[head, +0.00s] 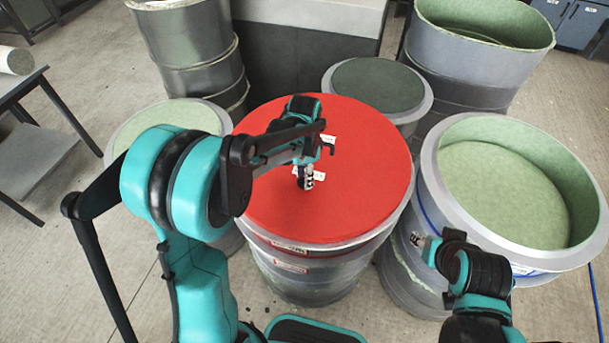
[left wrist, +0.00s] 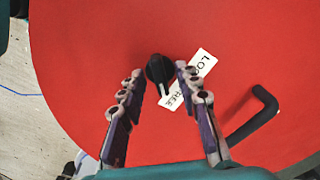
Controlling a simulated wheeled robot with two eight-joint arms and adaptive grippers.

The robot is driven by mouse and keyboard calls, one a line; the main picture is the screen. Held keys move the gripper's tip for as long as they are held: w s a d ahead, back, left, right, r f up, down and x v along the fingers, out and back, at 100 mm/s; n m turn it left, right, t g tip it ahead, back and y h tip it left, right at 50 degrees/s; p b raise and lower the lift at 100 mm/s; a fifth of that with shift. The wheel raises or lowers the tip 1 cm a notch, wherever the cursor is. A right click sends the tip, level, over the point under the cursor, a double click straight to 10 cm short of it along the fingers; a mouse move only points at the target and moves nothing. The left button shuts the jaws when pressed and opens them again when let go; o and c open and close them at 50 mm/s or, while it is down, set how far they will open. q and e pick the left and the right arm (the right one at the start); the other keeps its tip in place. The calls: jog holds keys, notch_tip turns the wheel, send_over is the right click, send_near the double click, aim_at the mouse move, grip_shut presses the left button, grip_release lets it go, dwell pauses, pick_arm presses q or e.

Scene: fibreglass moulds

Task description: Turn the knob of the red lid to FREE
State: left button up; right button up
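The red lid (head: 365,190) lies on a drum in the middle of the head view and fills much of the left wrist view (left wrist: 90,60). Its black knob (left wrist: 158,70) stands beside white labels; the LOCK label (left wrist: 203,62) is partly covered, and the FREE label (left wrist: 175,101) sits close below the knob. My left gripper (head: 306,181) is low over the lid. Its two fingers are apart, one on each side of the knob, with small gaps showing. Whether they touch it is unclear. My right gripper (head: 436,252) is at the lower right, away from the lid; its fingers are unclear.
A bent black handle (left wrist: 252,113) stands on the lid right of my left fingers. Around the red-lidded drum are a wide green-lined mould (head: 440,150) at right, a grey-lidded drum (head: 378,84) behind and a metal drum (head: 197,45) at back left.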

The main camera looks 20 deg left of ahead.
aim_at(303, 179)
pick_arm(q)
notch_tip(303, 179, up, 12)
dwell(0.5)
dwell(0.4)
jog(key=s+a+f+n+t, duration=0.1)
jog(key=s+n+t, duration=0.2)
jog(key=s, duration=0.5)
jog(key=s+a+f+n+t, duration=0.1)
jog(key=s+n+t, duration=0.3)
jog(key=s, duration=0.5)
jog(key=n, duration=0.2)
jog(key=shift+a+f+n+b, duration=0.3)
jog(key=shift+a, duration=0.05)
